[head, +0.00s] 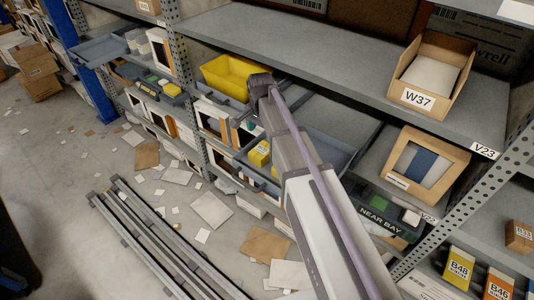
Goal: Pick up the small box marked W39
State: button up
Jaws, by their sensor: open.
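No label reading W39 can be made out in the head view. A small yellow box (260,153) lies in a grey tray (335,157) on the lower shelf, and its marking is too small to read. My gripper (240,121) is small and dark at the far end of my arm, by the shelf opening left of the arm. It is open, with nothing seen between its fingers. My arm crosses the middle of the view and hides part of the grey tray and shelves behind it.
An open cardboard box marked W37 (418,97) stands on the upper shelf at right. A yellow bin (228,75) sits beyond my wrist. Boxes marked B46 (458,268) and R33 (519,236) are at lower right. Metal rails (150,235) and loose cardboard lie on the floor.

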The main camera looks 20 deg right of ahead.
aim_at(262, 150)
notch_tip(262, 150, down, 11)
jog(key=b, duration=1)
jog(key=shift+r, duration=0.25)
jog(key=shift+c, duration=0.2)
jog(key=c, duration=0.7)
jog(key=shift+o, duration=0.2)
notch_tip(262, 150, up, 10)
jog(key=p, duration=1)
jog(key=shift+r, duration=0.15)
